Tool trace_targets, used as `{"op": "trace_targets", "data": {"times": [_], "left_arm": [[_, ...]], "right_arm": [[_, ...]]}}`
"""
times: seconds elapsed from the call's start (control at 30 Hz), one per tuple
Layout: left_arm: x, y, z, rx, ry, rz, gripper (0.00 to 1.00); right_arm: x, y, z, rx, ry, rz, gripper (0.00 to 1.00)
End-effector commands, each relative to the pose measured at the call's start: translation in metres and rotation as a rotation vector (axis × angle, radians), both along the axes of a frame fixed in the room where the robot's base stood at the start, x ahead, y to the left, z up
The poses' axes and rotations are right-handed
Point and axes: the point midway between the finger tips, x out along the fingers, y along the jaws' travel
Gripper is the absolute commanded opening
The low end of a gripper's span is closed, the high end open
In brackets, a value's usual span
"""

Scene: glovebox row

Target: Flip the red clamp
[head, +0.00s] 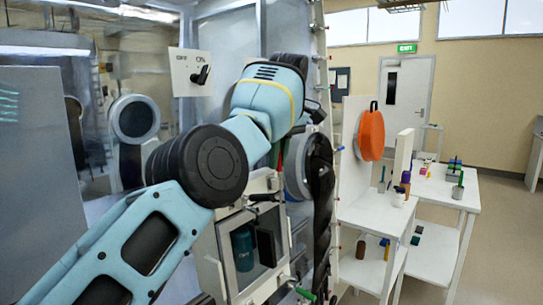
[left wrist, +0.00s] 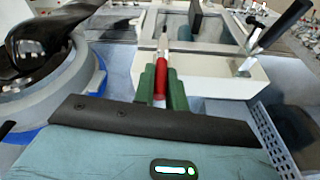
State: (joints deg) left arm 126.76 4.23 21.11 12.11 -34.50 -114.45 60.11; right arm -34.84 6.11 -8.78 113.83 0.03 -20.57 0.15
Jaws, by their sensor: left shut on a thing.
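The red clamp (left wrist: 161,78) shows in the left wrist view as a red handle with a thin metal end pointing away from me. My left gripper (left wrist: 161,66) has two green fingers, one on each side of the red handle, and is shut on it. The clamp sits at the near side of a pale framed door or hatch (left wrist: 205,68). In the head view my own left arm covers most of the gripper and the clamp. My right gripper is in neither view.
A round glove port with a black glove (left wrist: 45,60) is close on the left in the wrist view. A latch with a black handle (left wrist: 265,40) stands on the right. An orange disc (head: 371,135) and white shelves (head: 375,215) are further right.

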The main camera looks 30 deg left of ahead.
Motion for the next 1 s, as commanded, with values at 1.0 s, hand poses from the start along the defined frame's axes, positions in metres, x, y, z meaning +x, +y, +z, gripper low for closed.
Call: {"op": "trace_targets", "data": {"times": [1.0], "left_arm": [[-0.0001, -0.0052, -0.0019, -0.014, 0.005, 0.001, 0.35]], "right_arm": [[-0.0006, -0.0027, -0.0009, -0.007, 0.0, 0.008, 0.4]]}}
